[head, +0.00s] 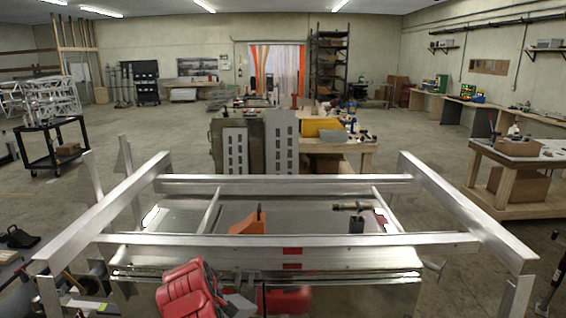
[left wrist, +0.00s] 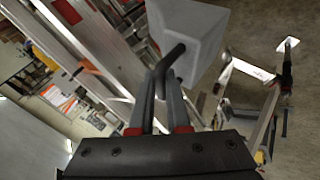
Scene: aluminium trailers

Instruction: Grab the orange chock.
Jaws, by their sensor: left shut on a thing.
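The orange chock (head: 248,223) stands on the trailer deck in the head view, behind the near crossbar, which hides its lower edge. A dark upright piece shows on it. My left gripper (left wrist: 161,82) is shut on the black bent handle (left wrist: 172,58) of a grey block (left wrist: 192,32) in the left wrist view. A grey shape (head: 240,304) by my red left arm in the head view looks like this block, low at the trailer's near side and apart from the orange chock. I cannot make out my right gripper.
Aluminium rails (head: 290,240) frame the trailer, with corner posts. A dark coupling with a brass-coloured rod (head: 356,215) stands on the deck right of the chock. A cluttered workbench (head: 340,148) is behind. Floor is open on both sides; a black cart (head: 55,145) stands left.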

